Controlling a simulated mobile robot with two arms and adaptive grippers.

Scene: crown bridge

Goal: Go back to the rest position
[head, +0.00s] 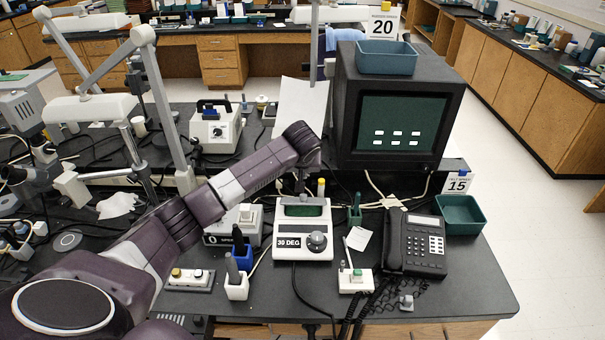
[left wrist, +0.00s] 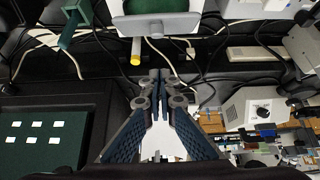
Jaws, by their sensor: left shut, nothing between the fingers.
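My left arm reaches in from the lower left of the head view, across the bench to a spot just behind the 30 DEG device (head: 303,243). Its wrist end is in front of the dark monitor's left side, and the fingers are hard to make out there. In the left wrist view my left gripper (left wrist: 160,76) is shut and empty, its fingertips together. A yellow-tipped stick (left wrist: 135,58) and part of a light-coloured device (left wrist: 160,26) are just beyond the tips. My right gripper is in neither view.
The monitor (head: 398,119) with a blue tray (head: 387,59) on top stands right of my wrist. A black telephone (head: 414,243), a green bin (head: 460,214) and small pen holders stand around. Cables cross the black bench (head: 470,287). Its front right corner is clear.

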